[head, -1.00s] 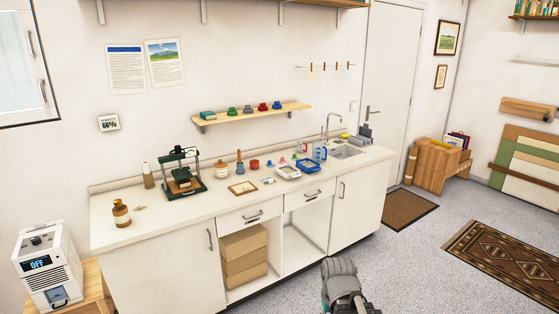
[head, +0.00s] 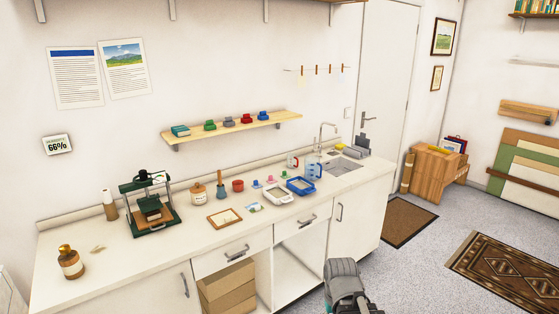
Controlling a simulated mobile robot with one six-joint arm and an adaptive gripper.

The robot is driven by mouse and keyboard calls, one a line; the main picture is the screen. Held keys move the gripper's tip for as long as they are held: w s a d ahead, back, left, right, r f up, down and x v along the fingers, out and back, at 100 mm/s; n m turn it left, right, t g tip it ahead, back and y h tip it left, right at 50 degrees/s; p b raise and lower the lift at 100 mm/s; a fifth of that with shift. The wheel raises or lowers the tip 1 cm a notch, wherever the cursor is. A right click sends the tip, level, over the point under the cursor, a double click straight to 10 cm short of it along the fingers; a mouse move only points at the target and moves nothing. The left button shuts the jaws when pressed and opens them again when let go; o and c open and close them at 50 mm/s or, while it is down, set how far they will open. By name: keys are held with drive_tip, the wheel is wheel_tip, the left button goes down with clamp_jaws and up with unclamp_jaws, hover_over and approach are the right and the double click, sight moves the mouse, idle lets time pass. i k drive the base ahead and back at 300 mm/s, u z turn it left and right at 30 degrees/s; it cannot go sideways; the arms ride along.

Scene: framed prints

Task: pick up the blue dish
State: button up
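A blue dish (head: 301,193), a shallow rectangular tray with a pale inside, sits on the white counter (head: 110,253) just left of the sink. It is right beside a similar white dish (head: 278,199). A clear, blue-tinted jug (head: 314,171) stands close behind it on the right. Only a grey link of my arm shows at the bottom of the head view, in front of the counter and well away from the dish. My gripper's fingers are not visible.
Small coloured pieces, a red pot (head: 238,186), a lidded jar (head: 198,193), a wooden frame (head: 225,218) and a green press (head: 150,205) stand left along the counter. A wall shelf (head: 235,130) hangs above. Open floor lies right of the counter.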

sight(300, 186)
drive_tip(key=z, duration=0.05)
drive_tip(key=i, duration=1.7)
